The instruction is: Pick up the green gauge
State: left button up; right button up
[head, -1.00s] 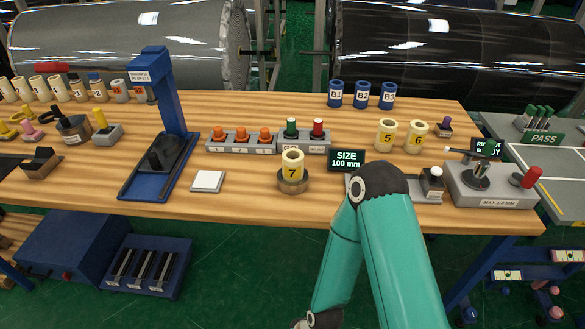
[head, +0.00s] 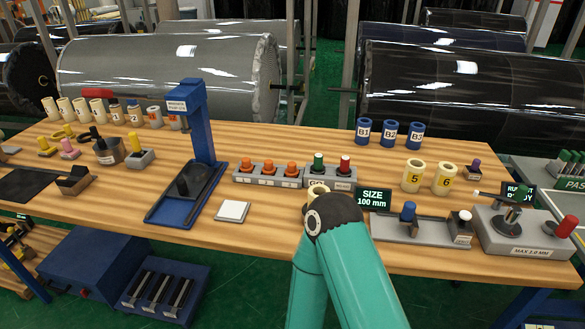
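The green gauge (head: 318,163) has a green top and stands upright in a grey two-place holder (head: 328,184), beside a red-topped gauge (head: 345,166). The holder's left label is partly hidden by my arm. A teal arm of mine rises from the bottom centre. Its dark joint is in front of the table, below the holder in the picture, and does not cover the green gauge.
A grey three-place holder with orange-topped pieces (head: 268,168) stands left of the gauge holder. Cream rolls 5 (head: 412,176) and 6 (head: 446,179) and a size display (head: 374,198) are to the right. A white pad (head: 232,211) lies front left.

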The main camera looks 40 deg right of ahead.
aim_at(317, 168)
jog(key=k, duration=1)
jog(key=z, duration=0.5)
jog(key=i, duration=0.95)
jog(key=z, duration=0.1)
